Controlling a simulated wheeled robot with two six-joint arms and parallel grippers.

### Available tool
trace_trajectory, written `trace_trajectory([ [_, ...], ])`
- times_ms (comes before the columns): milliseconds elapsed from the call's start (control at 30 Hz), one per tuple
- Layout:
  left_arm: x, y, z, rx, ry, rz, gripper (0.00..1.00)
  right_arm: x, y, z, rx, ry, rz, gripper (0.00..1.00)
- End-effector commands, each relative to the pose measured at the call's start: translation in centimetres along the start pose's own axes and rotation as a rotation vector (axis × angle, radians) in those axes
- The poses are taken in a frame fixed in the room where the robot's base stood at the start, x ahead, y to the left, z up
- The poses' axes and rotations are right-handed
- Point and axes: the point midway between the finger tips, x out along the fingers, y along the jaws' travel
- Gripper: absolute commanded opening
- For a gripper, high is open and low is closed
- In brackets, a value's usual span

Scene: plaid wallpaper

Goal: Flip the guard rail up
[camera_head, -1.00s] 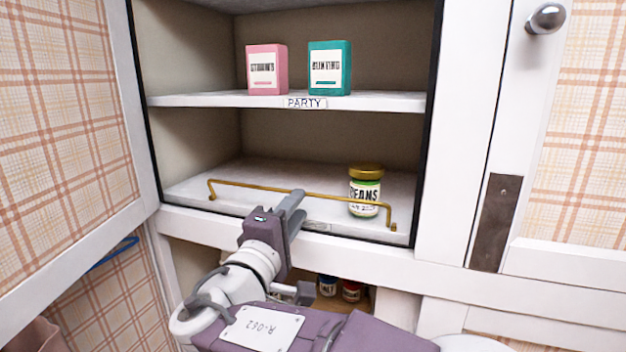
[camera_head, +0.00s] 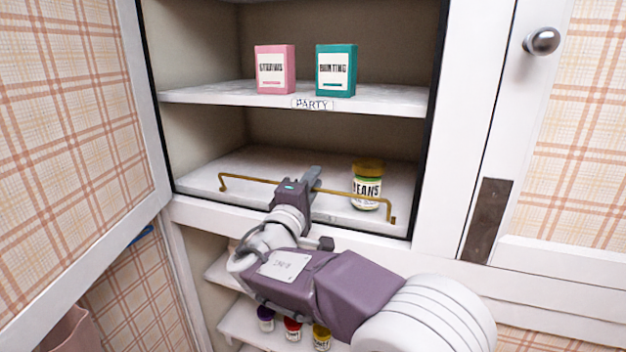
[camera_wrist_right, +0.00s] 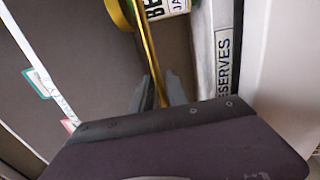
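The guard rail (camera_head: 243,178) is a thin brass bar with bent ends along the front of the lower cabinet shelf. It crosses in front of a jar of beans (camera_head: 367,188) with a gold lid. My right gripper (camera_head: 312,180) is at the middle of the rail, left of the jar. In the right wrist view, the rail (camera_wrist_right: 147,45) runs between the two grey fingers (camera_wrist_right: 160,85), which stand slightly apart with a small gap showing. Whether either finger touches the rail is unclear. My left gripper is not in view.
A pink box (camera_head: 275,70) and a teal box (camera_head: 336,70) stand on the upper shelf (camera_head: 200,95). An open plaid door (camera_head: 70,120) is on the left. Several small jars (camera_head: 293,328) stand below, behind my right arm.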

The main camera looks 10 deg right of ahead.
Motion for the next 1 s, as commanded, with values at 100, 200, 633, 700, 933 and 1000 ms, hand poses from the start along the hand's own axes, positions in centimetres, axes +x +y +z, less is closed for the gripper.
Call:
trace_trajectory([
  [100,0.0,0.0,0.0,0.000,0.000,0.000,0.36,0.0,0.0,0.0,0.000,0.000,0.000,0.00],
  [200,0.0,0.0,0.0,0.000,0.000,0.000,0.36,0.0,0.0,0.0,0.000,0.000,0.001,0.00],
  [633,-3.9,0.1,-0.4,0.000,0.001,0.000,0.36,1.7,-0.5,0.1,0.000,-0.003,-0.331,0.00],
  [700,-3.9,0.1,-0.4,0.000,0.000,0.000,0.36,1.7,-0.8,0.0,0.000,-0.001,-0.353,0.00],
  [933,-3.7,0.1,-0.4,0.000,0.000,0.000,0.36,1.7,-1.0,0.1,-0.001,-0.001,-0.357,0.00],
  [1000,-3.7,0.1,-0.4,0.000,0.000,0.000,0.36,1.7,-1.0,0.1,0.000,-0.001,-0.356,0.13],
])
